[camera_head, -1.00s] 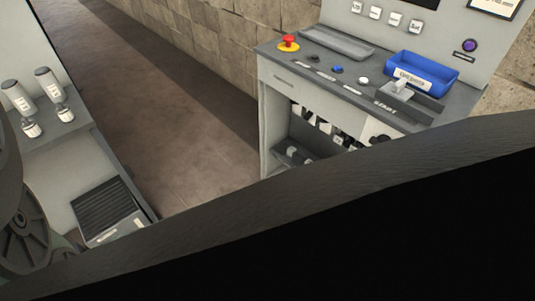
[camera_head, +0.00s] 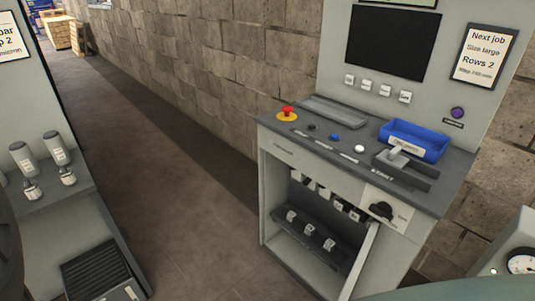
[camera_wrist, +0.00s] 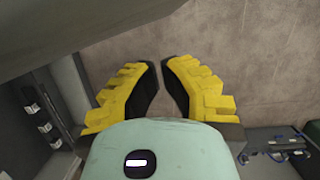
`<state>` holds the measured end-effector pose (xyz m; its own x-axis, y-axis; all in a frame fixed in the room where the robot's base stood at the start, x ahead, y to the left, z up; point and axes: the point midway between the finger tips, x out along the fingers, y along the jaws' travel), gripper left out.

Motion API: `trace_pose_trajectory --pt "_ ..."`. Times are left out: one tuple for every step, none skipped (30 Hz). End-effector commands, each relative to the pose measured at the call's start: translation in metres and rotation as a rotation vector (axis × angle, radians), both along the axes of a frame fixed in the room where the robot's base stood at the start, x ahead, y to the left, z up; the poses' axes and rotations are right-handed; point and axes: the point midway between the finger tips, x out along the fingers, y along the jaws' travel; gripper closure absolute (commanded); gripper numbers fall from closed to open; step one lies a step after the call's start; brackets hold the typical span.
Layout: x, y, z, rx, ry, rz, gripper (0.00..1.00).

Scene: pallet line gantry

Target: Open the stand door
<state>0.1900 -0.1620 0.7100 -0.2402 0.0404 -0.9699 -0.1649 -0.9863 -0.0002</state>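The stand (camera_head: 278,160) is a grey console at the right of the head view, with a sloped control top. Its front has an open-looking bay with two rows of dark, white-labelled pieces (camera_head: 310,230). A pale slanted panel (camera_head: 364,262) edges the bay on the right; I cannot tell whether it is the door or a fixed wall. A black knob (camera_head: 382,210) sits on the front, upper right. My gripper (camera_wrist: 161,64) shows in the wrist view, its yellow fingers a little apart at the tips with nothing between. It is not visible in the head view.
A red emergency button (camera_head: 287,113), a blue tray (camera_head: 414,139) and a start lever (camera_head: 397,157) are on the console top. A grey shelf unit with bottles (camera_head: 56,148) stands left. The floor aisle (camera_head: 160,190) is clear. A gauge (camera_head: 522,262) shows lower right.

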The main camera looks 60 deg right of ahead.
Motion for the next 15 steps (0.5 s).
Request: trace_pose_trajectory --pt "0.010 -0.002 0.001 -0.001 -0.004 0.001 1.00" --pt "0.015 -0.003 0.000 -0.001 -0.003 0.001 1.00" --pt "0.023 -0.003 0.000 0.000 -0.004 0.002 1.00" --pt "0.027 -0.004 0.002 -0.002 -0.005 0.001 1.00" --pt "0.025 -0.005 0.007 -0.003 -0.005 0.000 1.00" --pt "0.026 -0.004 0.012 -0.004 -0.005 0.000 1.00" --pt "0.026 -0.004 0.016 -0.003 -0.005 0.000 1.00" --pt "0.026 -0.003 0.020 -0.001 -0.002 0.000 1.00" --pt "0.027 -0.003 0.024 -0.001 0.000 0.000 1.00" --pt "0.028 -0.003 0.028 -0.001 -0.001 0.001 1.00" --pt "0.031 -0.004 0.033 -0.003 -0.005 0.000 1.00" --pt "0.032 -0.004 0.039 -0.004 -0.005 0.000 1.00" --pt "0.033 -0.004 0.043 -0.004 -0.003 -0.001 1.00" --pt "0.033 -0.004 0.047 -0.002 -0.003 -0.003 1.00" --pt "0.035 -0.003 0.053 -0.002 -0.002 -0.001 1.00"
